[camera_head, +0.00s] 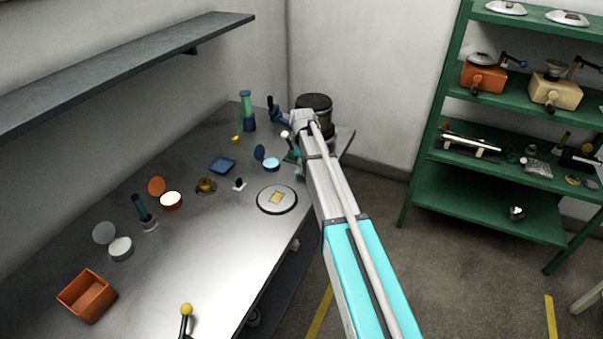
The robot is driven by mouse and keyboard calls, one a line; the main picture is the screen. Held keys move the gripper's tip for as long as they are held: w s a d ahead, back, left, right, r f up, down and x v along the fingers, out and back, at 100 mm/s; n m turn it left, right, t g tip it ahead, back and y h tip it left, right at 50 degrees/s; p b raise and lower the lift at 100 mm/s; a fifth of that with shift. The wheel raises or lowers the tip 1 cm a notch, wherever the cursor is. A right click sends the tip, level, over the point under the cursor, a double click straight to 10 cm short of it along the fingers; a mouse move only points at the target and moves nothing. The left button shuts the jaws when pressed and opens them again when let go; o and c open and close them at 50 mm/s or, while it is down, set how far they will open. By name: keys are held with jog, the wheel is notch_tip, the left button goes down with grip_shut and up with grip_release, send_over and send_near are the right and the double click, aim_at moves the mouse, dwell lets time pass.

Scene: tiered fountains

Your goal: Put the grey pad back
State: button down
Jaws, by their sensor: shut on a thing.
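The grey pad is most likely the round grey tin (120,248) with a pale top, at the left of the metal bench. A grey round lid (104,233) stands tilted beside it. My arm reaches from the lower right to the far right end of the bench. Its wrist hides what lies behind and below it, and I cannot make out my gripper's fingers or anything in them.
A green shelf rack (490,205) stands right. The bench's middle front is clear.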

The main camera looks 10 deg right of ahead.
jog(key=shift+f+b, duration=0.45)
jog(key=shift+f, duration=0.35)
jog(key=shift+c, duration=2.3)
grip_release()
jog(key=shift+r, duration=0.1)
notch_tip(320, 180, up, 12)
jog(key=p, duration=1.2)
jog(key=shift+s, duration=0.15)
jog(key=s+m, duration=1)
jog(key=s, duration=1.9)
jog(key=shift+m, duration=0.4)
